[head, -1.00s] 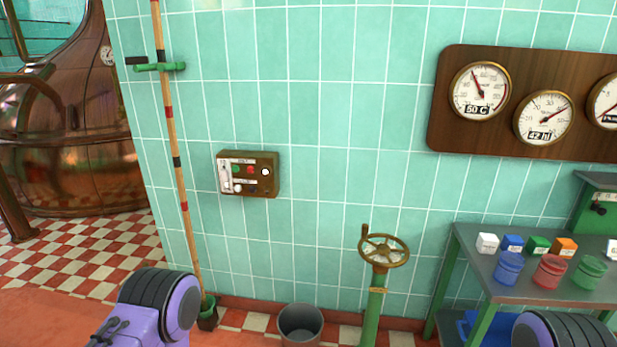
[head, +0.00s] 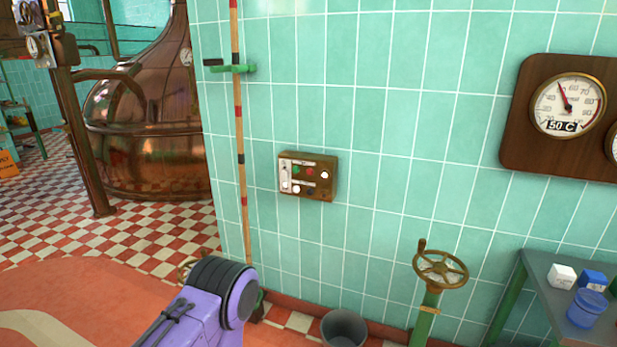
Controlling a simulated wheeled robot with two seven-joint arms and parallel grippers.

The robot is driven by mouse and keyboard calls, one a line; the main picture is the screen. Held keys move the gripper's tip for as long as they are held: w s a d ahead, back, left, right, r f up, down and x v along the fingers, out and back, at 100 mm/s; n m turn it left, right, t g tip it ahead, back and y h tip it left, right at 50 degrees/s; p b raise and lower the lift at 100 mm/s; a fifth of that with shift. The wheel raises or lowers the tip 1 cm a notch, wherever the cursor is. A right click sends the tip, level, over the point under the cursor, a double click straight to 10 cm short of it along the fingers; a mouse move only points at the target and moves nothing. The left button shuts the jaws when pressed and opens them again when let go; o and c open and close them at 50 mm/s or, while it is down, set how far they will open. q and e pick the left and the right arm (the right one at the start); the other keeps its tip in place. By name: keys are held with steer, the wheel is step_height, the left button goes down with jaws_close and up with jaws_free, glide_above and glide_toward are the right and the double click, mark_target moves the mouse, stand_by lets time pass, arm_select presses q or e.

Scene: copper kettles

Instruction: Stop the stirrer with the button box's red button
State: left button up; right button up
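The button box (head: 308,177) is a small brown box on the green tiled wall, near the middle of the head view. Its face carries a green button (head: 296,169), a red button (head: 310,171), a white one (head: 325,175) and others lower down, with a pale strip at the left. Part of my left arm, purple and black, shows at the bottom, below and left of the box and apart from it. Its gripper is not visible. My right arm and gripper are out of view. The stirrer itself cannot be made out.
A copper kettle (head: 150,125) stands on the checked floor at the left. A striped pole (head: 240,130) stands against the wall left of the box. A grey bucket (head: 344,328), a valve handwheel (head: 440,268) and a table (head: 540,290) with small blocks line the wall. A gauge board (head: 525,130) hangs at right.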

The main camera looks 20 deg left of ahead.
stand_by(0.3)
arm_select(q)
jaws_close()
stand_by(1.6)
